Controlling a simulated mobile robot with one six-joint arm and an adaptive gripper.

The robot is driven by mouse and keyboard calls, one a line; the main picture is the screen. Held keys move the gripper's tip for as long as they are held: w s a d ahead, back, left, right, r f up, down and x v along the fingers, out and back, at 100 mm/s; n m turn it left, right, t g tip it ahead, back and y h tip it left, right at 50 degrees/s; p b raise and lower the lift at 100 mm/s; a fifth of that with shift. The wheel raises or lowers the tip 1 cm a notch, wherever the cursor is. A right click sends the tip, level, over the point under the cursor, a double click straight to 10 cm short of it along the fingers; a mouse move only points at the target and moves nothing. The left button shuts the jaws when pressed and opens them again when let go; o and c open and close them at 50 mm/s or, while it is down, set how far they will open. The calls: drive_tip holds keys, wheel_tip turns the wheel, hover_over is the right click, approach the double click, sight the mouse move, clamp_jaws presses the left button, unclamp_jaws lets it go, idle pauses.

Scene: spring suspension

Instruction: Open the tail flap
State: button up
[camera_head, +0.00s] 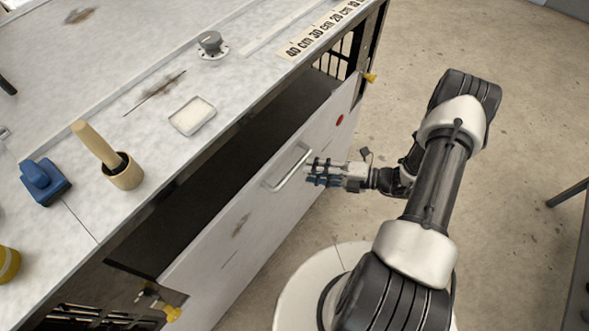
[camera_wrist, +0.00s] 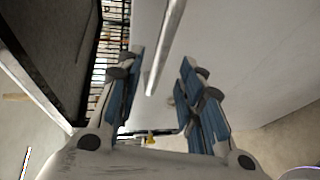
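The tail flap (camera_head: 262,205) is a long pale panel along the bench's side. Its top edge stands away from the bench top, with a dark gap behind it. A silver bar handle (camera_head: 288,167) is on its outer face. My gripper (camera_head: 309,172) is just right of the handle, with its fingers pointing toward it. In the wrist view the flap (camera_wrist: 235,50) fills the upper right. The handle (camera_wrist: 166,45) runs between the lines of my two spread fingers (camera_wrist: 160,75). My gripper is open; I cannot tell whether a finger touches the handle.
Yellow-ended latches (camera_head: 369,78) sit at the flap's ends. Bare concrete floor (camera_head: 520,120) lies right of my arm.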

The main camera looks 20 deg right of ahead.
sight(295, 168)
drive_tip(key=x, duration=0.6)
drive_tip(key=shift+w+a+b, duration=0.15)
drive_tip(key=shift+a+b, duration=0.1)
drive_tip(key=shift+b, duration=0.1)
clamp_jaws()
idle(0.4)
